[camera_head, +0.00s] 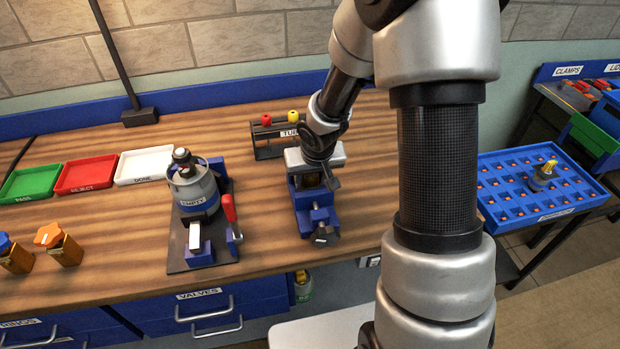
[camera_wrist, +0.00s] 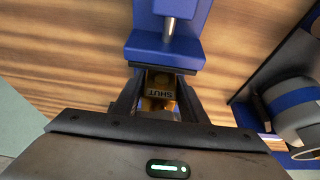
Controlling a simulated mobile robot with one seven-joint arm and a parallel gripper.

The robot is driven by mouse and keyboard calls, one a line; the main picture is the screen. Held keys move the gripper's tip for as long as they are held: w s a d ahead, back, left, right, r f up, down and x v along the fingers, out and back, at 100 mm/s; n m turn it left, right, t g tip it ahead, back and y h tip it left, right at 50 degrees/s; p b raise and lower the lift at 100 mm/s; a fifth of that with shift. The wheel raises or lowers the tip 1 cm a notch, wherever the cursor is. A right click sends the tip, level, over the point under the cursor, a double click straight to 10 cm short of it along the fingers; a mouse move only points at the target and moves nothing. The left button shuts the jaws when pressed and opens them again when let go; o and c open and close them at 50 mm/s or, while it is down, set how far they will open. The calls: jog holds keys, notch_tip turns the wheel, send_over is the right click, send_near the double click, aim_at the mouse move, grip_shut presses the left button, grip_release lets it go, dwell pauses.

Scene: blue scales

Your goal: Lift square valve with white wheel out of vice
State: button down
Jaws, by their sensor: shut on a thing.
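The blue vice (camera_head: 312,217) stands near the middle of the bench, and its blue body (camera_wrist: 165,45) fills the top of the wrist view. My gripper (camera_head: 322,180) is down at the vice from above.
A grey tester marked "EMPTY" (camera_head: 195,190) with a red lever stands left of the vice. A rack (camera_head: 268,140) is behind. Green (camera_head: 32,183), red (camera_head: 87,175) and white (camera_head: 143,166) trays and two square valves lie left. A blue compartment tray (camera_head: 500,200) is right.

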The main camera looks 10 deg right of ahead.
jog(key=shift+r+p, duration=2.6)
jog(key=shift+r, duration=0.7)
